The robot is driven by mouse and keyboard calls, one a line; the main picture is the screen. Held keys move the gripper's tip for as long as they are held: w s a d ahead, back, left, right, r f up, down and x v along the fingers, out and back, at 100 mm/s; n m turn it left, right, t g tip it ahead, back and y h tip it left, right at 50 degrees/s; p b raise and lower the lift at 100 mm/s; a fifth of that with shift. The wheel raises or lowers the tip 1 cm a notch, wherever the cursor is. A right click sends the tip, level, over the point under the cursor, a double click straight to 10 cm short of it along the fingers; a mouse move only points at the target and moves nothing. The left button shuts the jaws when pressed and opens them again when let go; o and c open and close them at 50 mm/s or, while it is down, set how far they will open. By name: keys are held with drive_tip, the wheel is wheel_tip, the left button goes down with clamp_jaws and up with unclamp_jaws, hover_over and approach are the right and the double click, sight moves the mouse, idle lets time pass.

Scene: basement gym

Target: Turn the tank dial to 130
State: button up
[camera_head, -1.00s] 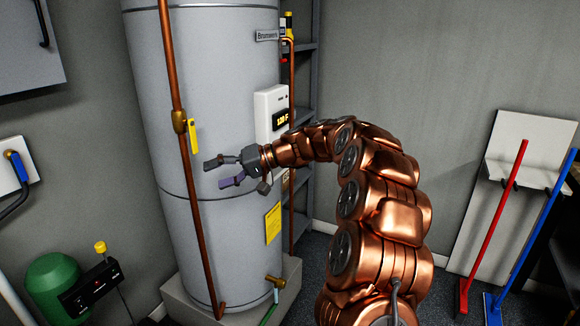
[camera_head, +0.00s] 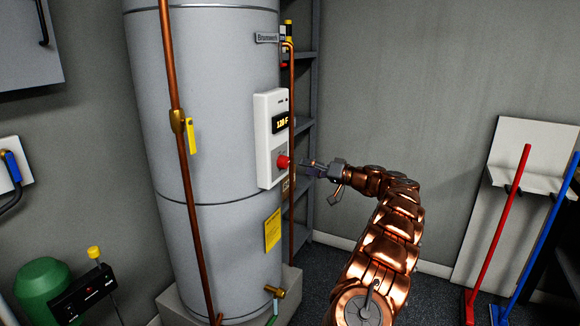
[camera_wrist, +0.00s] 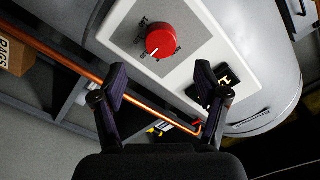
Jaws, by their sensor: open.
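The tank (camera_head: 215,120) is a tall grey cylinder with a white control panel (camera_head: 264,112) on its right side. The panel bears a dark display (camera_head: 281,123) with yellow characters that seem to read 120 F. Below the display is the red dial (camera_head: 283,162). In the wrist view the red dial (camera_wrist: 160,40) shows a white pointer mark and small dark marks around it. My gripper (camera_head: 310,163) is just right of the dial, pointing left at it. In the wrist view the fingers (camera_wrist: 160,82) are spread with nothing between them, apart from the dial.
A copper pipe (camera_head: 182,170) runs up the tank's front, with a yellow-handled valve (camera_head: 191,135). Another thin copper pipe (camera_head: 291,215) and a grey shelf rack (camera_head: 306,90) stand behind my gripper. Red (camera_head: 497,230) and blue (camera_head: 540,230) poles lean at the right.

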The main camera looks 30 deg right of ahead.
sight(287, 163)
drive_tip(key=shift+p+x, duration=0.4)
drive_tip(key=shift+x, duration=3.1)
drive_tip(key=shift+c, duration=0.4)
drive_tip(key=c, duration=1.1)
drive_tip(key=shift+a, duration=0.1)
drive_tip(key=m+p, duration=0.1)
drive_tip(key=m, duration=0.3)
drive_tip(key=shift+m+p, duration=0.3)
drive_tip(key=shift+p, duration=0.05)
drive_tip(key=shift+m+p, duration=0.85)
drive_tip(key=shift+m, duration=1.25)
